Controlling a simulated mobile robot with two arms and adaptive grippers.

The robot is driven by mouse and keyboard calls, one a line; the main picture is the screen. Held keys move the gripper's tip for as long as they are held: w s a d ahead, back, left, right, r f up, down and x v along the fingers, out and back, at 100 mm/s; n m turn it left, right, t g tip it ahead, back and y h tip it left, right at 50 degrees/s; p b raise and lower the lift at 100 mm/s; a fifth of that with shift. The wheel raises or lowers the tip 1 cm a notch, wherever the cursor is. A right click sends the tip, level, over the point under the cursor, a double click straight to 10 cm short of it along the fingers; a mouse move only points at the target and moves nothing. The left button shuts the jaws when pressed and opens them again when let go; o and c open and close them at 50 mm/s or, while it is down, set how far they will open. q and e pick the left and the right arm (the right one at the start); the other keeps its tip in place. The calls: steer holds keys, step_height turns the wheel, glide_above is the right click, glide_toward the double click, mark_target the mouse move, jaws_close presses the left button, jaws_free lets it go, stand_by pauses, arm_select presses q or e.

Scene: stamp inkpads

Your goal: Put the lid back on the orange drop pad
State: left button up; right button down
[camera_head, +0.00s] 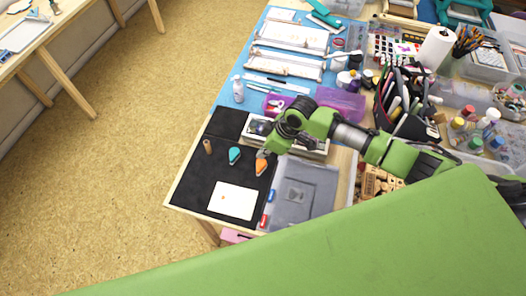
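The orange drop pad (261,167) lies on the black mat (195,180), left of the grey plastic case. My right gripper (267,151) is just above its upper end, and its dark fingers cover part of that area. I cannot tell whether the fingers touch the pad, whether they are open or shut, or whether they hold a lid. No separate orange lid can be made out. A teal drop pad (234,154) lies to the left on the mat. My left gripper is not in view.
A white card (233,201) with a small orange mark lies on the mat's front part. A wooden-handled stamp (208,147) stands at the left. The grey case (303,192) sits right of the mat. Bottles, boxes and a pencil case (405,100) crowd the back and right.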

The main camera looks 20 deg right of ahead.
mark_target(259, 165)
steer(key=shift+f, duration=0.25)
steer(key=shift+f+b, duration=1.95)
steer(key=shift+f, duration=0.8)
steer(key=shift+r, duration=0.1)
steer(key=shift+r+p, duration=3.45)
steer(key=shift+p, duration=0.1)
steer(key=shift+s+f, duration=0.1)
